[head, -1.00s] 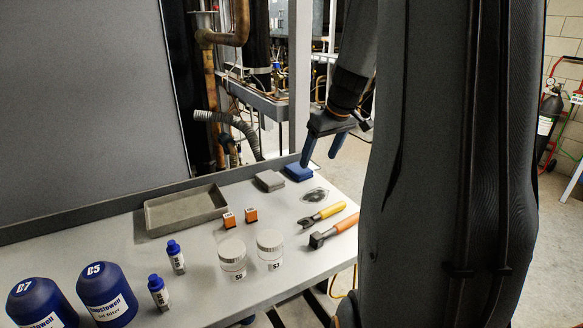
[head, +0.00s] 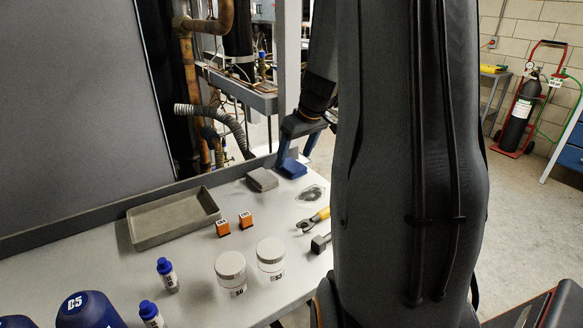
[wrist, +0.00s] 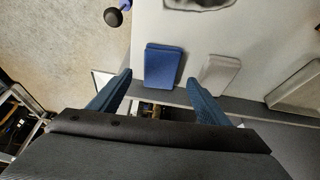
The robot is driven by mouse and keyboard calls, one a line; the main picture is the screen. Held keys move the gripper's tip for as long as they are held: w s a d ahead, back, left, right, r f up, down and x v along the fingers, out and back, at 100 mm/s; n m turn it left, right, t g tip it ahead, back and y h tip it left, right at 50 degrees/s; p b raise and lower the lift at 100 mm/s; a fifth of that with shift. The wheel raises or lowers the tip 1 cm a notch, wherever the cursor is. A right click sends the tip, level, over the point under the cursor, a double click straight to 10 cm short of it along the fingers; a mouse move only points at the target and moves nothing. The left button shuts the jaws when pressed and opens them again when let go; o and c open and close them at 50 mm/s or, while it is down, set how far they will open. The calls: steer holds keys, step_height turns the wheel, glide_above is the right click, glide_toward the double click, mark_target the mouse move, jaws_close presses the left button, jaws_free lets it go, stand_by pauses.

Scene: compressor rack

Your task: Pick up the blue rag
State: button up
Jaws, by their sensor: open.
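The blue rag (head: 292,168) lies folded flat near the back right of the bench, beside a grey rag (head: 262,180). In the wrist view the blue rag (wrist: 163,66) shows just past my fingertips, between their lines, with the grey rag (wrist: 219,74) to its right. My gripper (head: 296,154) is open and empty above the blue rag, with its blue fingers pointing down. In the head view one finger partly overlaps the rag. It also shows in the wrist view (wrist: 160,84), with the fingers spread wider than the rag.
A grey metal tray (head: 180,242), two orange boxes (head: 234,225), two white jars (head: 231,271) and blue-capped bottles stand further left. A dark stain and tools lie in front of the rags. A raised ledge runs along the bench's back.

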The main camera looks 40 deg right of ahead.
mark_target(292, 165)
steer(key=shift+x, duration=1.65)
steer(key=shift+s+f, duration=0.1)
steer(key=shift+s, duration=0.1)
steer(key=c, duration=1.1)
steer(key=shift+r, duration=5.05)
steer(key=shift+c, duration=0.2)
steer(key=o, duration=0.3)
steer(key=shift+c, duration=1)
